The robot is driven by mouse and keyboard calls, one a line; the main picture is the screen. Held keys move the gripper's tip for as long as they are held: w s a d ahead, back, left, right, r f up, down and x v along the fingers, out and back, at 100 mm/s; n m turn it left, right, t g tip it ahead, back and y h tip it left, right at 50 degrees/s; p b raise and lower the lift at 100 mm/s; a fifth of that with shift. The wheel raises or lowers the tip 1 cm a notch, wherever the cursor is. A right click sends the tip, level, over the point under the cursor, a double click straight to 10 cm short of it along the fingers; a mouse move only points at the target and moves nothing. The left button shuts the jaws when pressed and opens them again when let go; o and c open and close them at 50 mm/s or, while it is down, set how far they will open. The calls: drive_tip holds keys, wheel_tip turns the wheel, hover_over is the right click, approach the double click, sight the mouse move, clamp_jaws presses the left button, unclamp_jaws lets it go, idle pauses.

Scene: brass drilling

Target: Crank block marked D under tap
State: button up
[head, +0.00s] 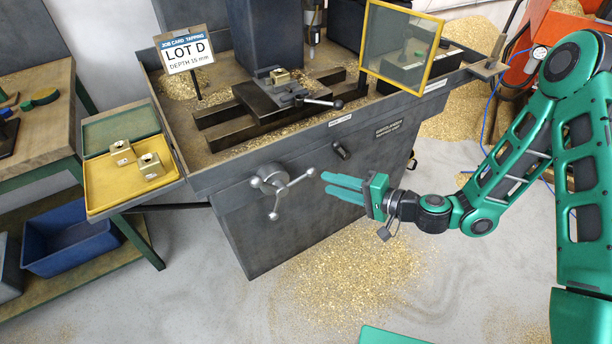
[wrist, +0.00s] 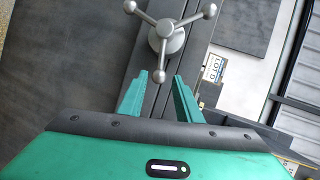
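A brass block (head: 281,76) sits in the vise (head: 272,95) on the machine's slide rails; no letter is readable on it. The tap (head: 312,28) hangs from the machine head, to the right of and behind the block. The three-armed crank (head: 275,183), with ball ends, is on the machine's front. It also shows straight ahead in the wrist view (wrist: 166,37). My gripper (head: 325,183) is to the right of the crank and apart from it. Its fingers (wrist: 160,78) are spread with nothing between them.
A job card (head: 185,52) reads LOT D, depth 15 mm. A yellow tray (head: 103,205) at left holds two brass blocks (head: 150,166). A framed clear guard (head: 398,48) stands right of the tap. A small black lever (head: 341,149) sticks out above my gripper. Chips cover the floor.

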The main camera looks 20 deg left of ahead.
sight(304, 176)
drive_tip(key=x, duration=1)
drive_tip(key=shift+a, duration=0.2)
